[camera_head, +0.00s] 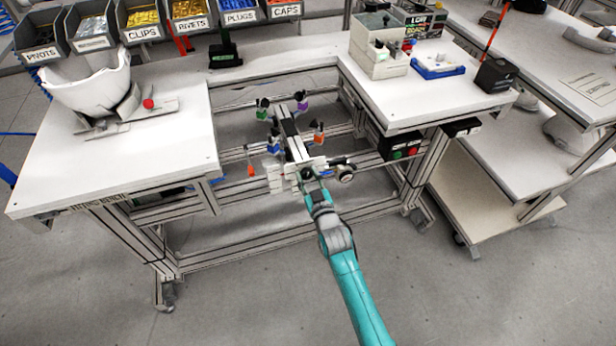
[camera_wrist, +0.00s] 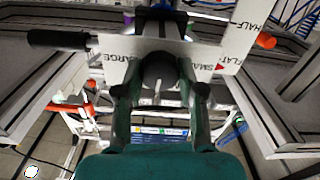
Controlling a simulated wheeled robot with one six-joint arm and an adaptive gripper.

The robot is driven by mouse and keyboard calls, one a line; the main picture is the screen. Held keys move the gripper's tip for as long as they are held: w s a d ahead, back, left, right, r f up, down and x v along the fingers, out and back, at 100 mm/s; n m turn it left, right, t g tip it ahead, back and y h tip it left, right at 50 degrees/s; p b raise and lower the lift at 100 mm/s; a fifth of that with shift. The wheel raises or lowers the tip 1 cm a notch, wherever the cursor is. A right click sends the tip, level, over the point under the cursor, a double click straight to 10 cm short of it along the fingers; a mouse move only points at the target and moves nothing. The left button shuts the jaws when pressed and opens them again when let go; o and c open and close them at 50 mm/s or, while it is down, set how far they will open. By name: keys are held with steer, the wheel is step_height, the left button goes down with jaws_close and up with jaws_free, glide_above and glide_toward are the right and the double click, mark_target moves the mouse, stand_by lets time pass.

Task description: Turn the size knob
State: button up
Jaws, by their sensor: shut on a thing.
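The dark round size knob (camera_wrist: 160,70) sits on the front of a pale plate (camera_wrist: 115,62) in the wrist view. The plate reads "LARGE" left of the knob and "SMALL" right of it, with a small red triangle near "SMALL". My gripper (camera_wrist: 159,78) is shut on the knob, one finger on each side. In the head view my gripper (camera_head: 307,174) is at the front of the fixture (camera_head: 290,145) between the benches. The knob is too small and covered to make out there.
A black handle (camera_wrist: 58,39) sticks out left of the plate, and an orange tip (camera_wrist: 265,40) shows at right. A white helmet shell (camera_head: 90,88) stands on the left bench. A box with red and green buttons (camera_head: 400,148) hangs at right.

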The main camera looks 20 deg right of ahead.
steer(key=m, duration=0.3)
steer(key=shift+m, duration=0.4)
steer(key=m, duration=0.4)
steer(key=shift+d+m, duration=0.1)
steer(key=shift+m, duration=0.2)
steer(key=m, duration=0.3)
steer(key=shift+m, duration=0.3)
steer(key=shift+f+m, duration=0.15)
steer(key=shift+m, duration=1.85)
steer(key=o, duration=1.1)
steer(key=shift+o, duration=0.2)
